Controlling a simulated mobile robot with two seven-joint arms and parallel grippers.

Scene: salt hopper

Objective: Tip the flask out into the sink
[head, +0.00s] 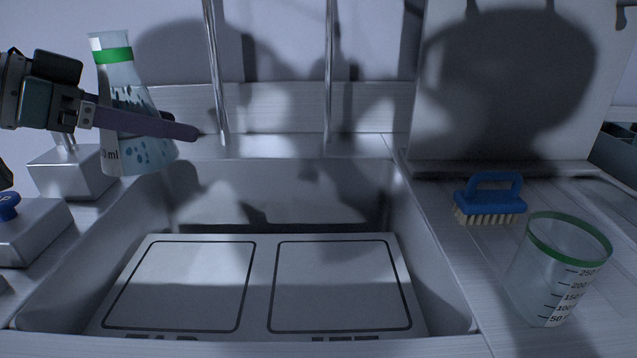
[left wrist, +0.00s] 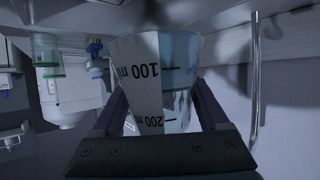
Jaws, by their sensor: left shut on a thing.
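The flask (head: 128,90) is a clear conical vessel with a green band near its neck and dark specks on its wall. My left gripper (head: 185,130) is shut on the flask and holds it slightly tilted, above the sink's back left corner. In the left wrist view the flask (left wrist: 155,80) stands between the two fingers, with its 100 and 200 ml marks showing. The sink (head: 290,190) is a grey basin with two outlined panels on its floor. Whether the flask has liquid in it is hard to tell. My right gripper is not in view.
A blue brush (head: 490,195) and a clear beaker with a green rim (head: 560,270) stand on the right counter. Two vertical metal rods (head: 328,70) rise behind the sink. Metal blocks (head: 75,170) stand at the left. The sink floor is clear.

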